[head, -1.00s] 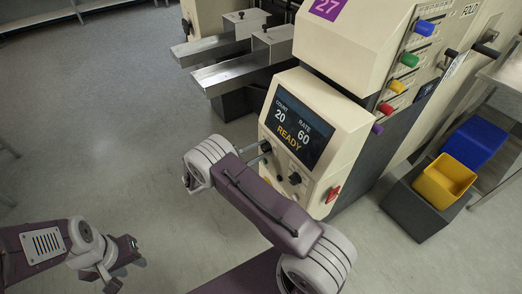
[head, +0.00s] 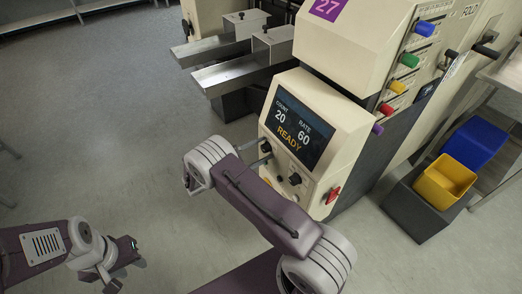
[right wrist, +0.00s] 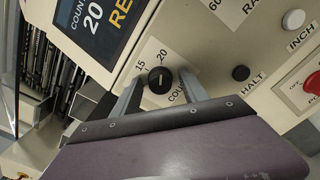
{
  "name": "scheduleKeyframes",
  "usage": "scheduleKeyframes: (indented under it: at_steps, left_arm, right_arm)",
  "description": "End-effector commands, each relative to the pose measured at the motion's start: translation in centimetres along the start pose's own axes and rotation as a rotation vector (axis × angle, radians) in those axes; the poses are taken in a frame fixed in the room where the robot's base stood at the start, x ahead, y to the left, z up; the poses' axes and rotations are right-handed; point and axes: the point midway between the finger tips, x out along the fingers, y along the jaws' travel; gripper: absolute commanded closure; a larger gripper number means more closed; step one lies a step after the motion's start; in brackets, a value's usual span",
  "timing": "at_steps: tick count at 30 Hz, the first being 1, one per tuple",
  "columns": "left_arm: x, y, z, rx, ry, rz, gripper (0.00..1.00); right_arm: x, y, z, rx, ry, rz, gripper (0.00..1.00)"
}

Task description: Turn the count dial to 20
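The count dial (right wrist: 160,80) is a small black round knob on the cream panel, with the labels 15, 20 and COUNT around it in the right wrist view. My right gripper (right wrist: 160,86) has one finger on each side of the dial, with a visible gap to it on both sides. In the head view the right gripper (head: 264,154) is at the panel below the screen, and the dial is hard to make out there. The screen (head: 297,130) reads COUNT 20, RATE 60, READY. My left gripper (head: 128,268) is low at the left, away from the machine; its fingers are unclear.
Near the dial are a black HALT knob (right wrist: 241,73), a white INCH button (right wrist: 293,19) and a red button (right wrist: 313,84). A red switch (head: 333,195) sits at the panel's lower right. Yellow (head: 444,182) and blue bins stand at right.

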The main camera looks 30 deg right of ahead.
Motion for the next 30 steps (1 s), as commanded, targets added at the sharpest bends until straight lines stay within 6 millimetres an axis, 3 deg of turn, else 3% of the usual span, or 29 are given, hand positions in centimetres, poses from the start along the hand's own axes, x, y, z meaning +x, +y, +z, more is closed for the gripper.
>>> scheduleKeyframes:
  at_steps: [4,12,15,30]
  left_arm:
    - [0.0,0.0,0.0,0.0,0.0,0.0,0.64]
    - [0.1,0.0,0.0,0.0,0.0,0.0,0.64]
    - [0.1,0.0,0.0,0.0,0.0,0.0,0.64]
    - [0.1,0.0,0.0,0.0,0.0,0.0,0.64]
  right_arm:
    - [-1.9,0.0,-0.1,0.0,0.003,0.003,0.49]
    - [-7.6,0.0,-0.1,0.001,0.003,0.003,0.49]
    - [-8.7,0.0,-0.1,0.001,0.001,0.001,0.49]
    - [-9.1,0.0,0.0,0.0,0.0,0.0,0.49]
